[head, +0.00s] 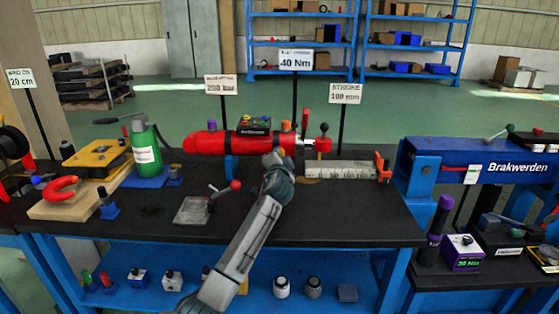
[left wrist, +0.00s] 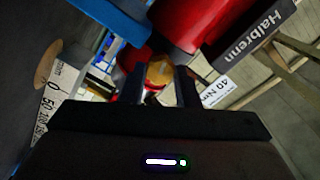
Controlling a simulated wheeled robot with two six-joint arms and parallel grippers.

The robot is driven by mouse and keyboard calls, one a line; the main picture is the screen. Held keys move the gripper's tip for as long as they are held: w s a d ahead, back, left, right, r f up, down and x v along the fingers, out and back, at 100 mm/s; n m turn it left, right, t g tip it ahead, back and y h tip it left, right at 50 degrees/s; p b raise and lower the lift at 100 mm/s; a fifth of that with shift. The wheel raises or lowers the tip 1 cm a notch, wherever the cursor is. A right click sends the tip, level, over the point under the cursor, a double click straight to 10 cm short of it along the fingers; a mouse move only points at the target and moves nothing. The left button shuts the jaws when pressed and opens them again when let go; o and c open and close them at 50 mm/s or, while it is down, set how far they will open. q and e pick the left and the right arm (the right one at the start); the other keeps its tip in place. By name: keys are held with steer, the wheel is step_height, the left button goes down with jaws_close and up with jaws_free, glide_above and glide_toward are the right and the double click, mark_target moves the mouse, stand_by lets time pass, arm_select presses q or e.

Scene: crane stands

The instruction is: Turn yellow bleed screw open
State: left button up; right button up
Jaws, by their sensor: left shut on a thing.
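The yellow bleed screw (left wrist: 159,70) shows in the left wrist view, between the two dark fingers of my left gripper (left wrist: 160,88). The gripper is shut on it. In the head view my left gripper (head: 274,160) is at the underside of the red cylinder (head: 207,142), near its right half, and hides the screw there. The red cylinder also shows in the left wrist view (left wrist: 190,22), just beyond the screw. How far the screw is turned cannot be told. My right gripper is in neither view.
A ruler block (head: 340,170) lies right of the gripper, with a blue Brakwerden beam (head: 490,164) further right. A plate with a red-knobbed lever (head: 196,210) stands left of my arm. A green bottle (head: 146,155) is further left. The front right of the black bench (head: 350,225) is clear.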

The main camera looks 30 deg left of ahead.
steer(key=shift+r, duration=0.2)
arm_select(q)
steer(key=o, duration=1)
steer(key=shift+s, duration=0.1)
steer(key=v, duration=1)
steer(key=shift+s+d, duration=0.2)
steer(key=shift+s, duration=0.05)
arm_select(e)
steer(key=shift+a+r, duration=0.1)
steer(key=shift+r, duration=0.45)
